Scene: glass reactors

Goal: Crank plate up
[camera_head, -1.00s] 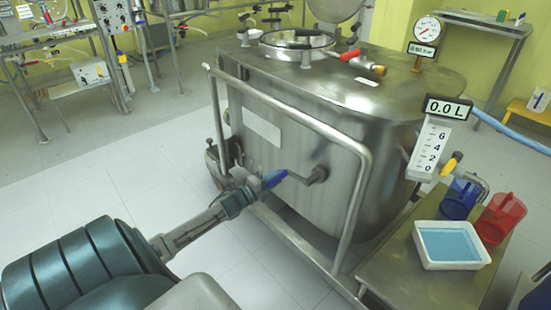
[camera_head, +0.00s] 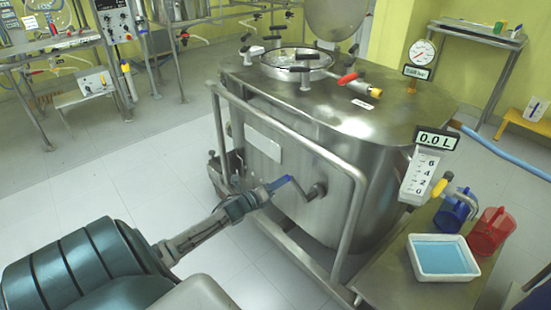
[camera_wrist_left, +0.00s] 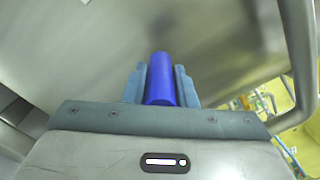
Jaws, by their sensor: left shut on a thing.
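The plate that the crank moves cannot be made out. My right gripper is not in view.
The frame's rail (camera_head: 350,225) runs close beside the crank. A bench (camera_head: 385,285) at right holds a white tray of blue liquid (camera_head: 411,262), a blue jug (camera_head: 452,213) and a red jug (camera_head: 490,230).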

